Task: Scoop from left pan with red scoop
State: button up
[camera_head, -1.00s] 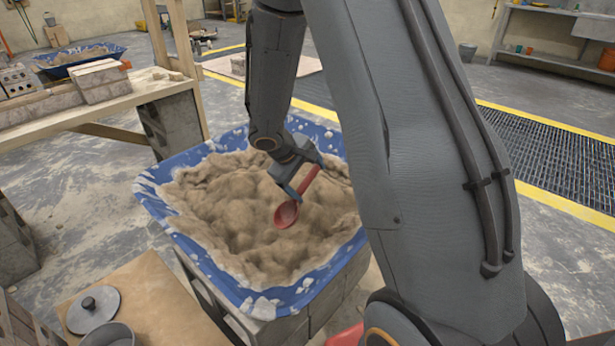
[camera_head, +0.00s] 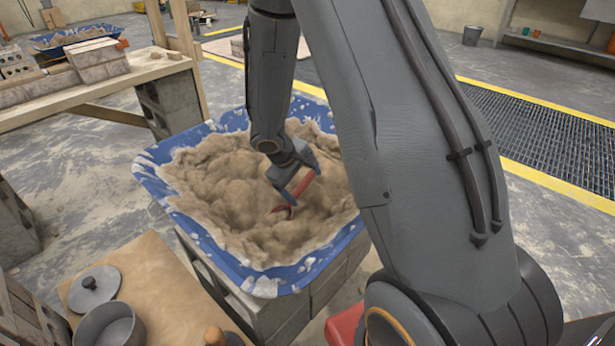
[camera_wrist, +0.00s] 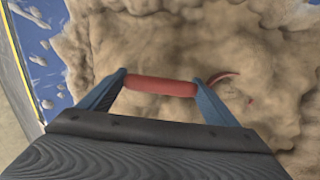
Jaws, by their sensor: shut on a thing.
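A blue tub (camera_head: 178,219) full of lumpy tan mortar (camera_head: 225,190) stands on grey blocks in the head view. My gripper (camera_head: 302,186) is over the middle of this tub, shut on the handle of the red scoop (camera_head: 284,210). The scoop's bowl is mostly sunk in the mortar, with only part of its rim showing. In the wrist view the red handle (camera_wrist: 160,87) lies across between my two fingers, and a bit of the red rim (camera_wrist: 222,76) shows above the mortar.
A wooden bench with bricks (camera_head: 98,62) stands at the back left. Another blue tub (camera_head: 70,38) is behind it. A pot (camera_head: 110,326) and a lid (camera_head: 94,288) rest on a tan board at the front left. A red object (camera_head: 345,325) is beside my arm's base.

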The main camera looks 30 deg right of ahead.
jog(key=shift+s+a+f+p, duration=0.1)
jog(key=shift+s+a+p, duration=0.25)
jog(key=shift+a, duration=0.5)
jog(key=shift+s+a+f+p, duration=0.1)
jog(key=shift+s+a+p, duration=0.25)
jog(key=shift+a, duration=0.5)
jog(key=shift+s+a+p, duration=0.25)
jog(key=shift+s+a, duration=0.15)
jog(key=shift+a, duration=0.45)
jog(key=shift+s+a+r+y+p, duration=0.15)
jog(key=shift+y+p, duration=0.35)
jog(key=shift+p, duration=0.65)
jog(key=p, duration=0.3)
jog(key=shift+r+g+y+p, duration=0.15)
jog(key=shift+g+y+p, duration=0.15)
jog(key=shift+g, duration=0.1)
jog(key=y+p, duration=0.1)
jog(key=p, duration=0.6)
jog(key=y+p, duration=0.1)
jog(key=p, duration=0.5)
jog(key=shift+a+r+g+p, duration=0.2)
jog(key=shift+r+g+p, duration=0.1)
jog(key=shift+g+p, duration=0.1)
jog(key=shift+y, duration=0.3)
notch_tip(320, 180, up, 11)
jog(key=y+p, duration=0.1)
jog(key=p, duration=0.4)
jog(key=shift+w+d+g+p, duration=0.25)
jog(key=shift+d+g+p, duration=0.05)
jog(key=shift+d, duration=0.15)
